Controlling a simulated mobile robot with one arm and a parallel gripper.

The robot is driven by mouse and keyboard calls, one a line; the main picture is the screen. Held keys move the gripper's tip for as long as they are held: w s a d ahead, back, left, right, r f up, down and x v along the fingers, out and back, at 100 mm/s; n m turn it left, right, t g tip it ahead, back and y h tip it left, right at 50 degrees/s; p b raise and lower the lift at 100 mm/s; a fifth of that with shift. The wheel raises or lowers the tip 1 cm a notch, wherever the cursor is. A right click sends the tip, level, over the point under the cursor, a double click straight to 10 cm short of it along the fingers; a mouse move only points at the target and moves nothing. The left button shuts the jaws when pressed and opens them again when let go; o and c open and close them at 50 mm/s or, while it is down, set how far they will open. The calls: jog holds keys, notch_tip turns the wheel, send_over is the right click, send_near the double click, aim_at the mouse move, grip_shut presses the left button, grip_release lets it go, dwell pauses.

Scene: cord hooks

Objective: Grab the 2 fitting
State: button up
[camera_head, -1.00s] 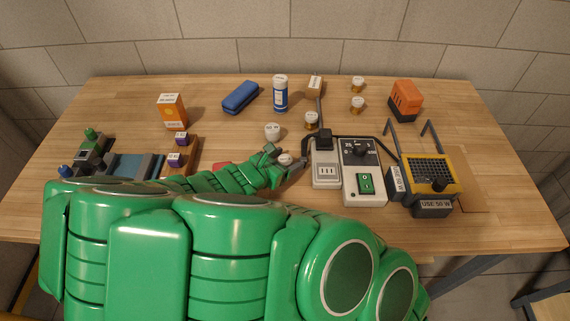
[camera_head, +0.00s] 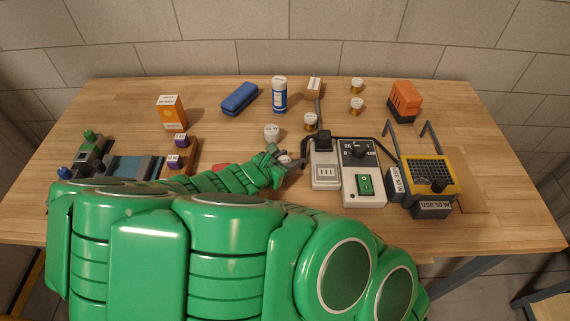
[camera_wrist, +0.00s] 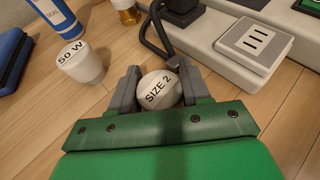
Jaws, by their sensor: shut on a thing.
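The size 2 fitting (camera_wrist: 159,89) is a round whitish piece with "SIZE 2" printed on top. In the wrist view it sits between the two grey fingers of my gripper (camera_wrist: 157,92), which are shut on it. In the head view my gripper (camera_head: 283,161) is low over the table, left of the grey socket box, and the fitting (camera_head: 284,159) is partly hidden by the fingers. Whether the fitting touches the table cannot be told.
A white "50 W" piece (camera_wrist: 82,61) stands just left of my gripper. The socket box (camera_head: 325,172) with a black plug and cord, and the dial box (camera_head: 363,185), stand close on the right. A blue can (camera_head: 280,95) and blue case (camera_head: 239,99) stand farther back.

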aim_at(287, 158)
jog(key=shift+r, duration=0.15)
jog(key=shift+r, duration=4.9)
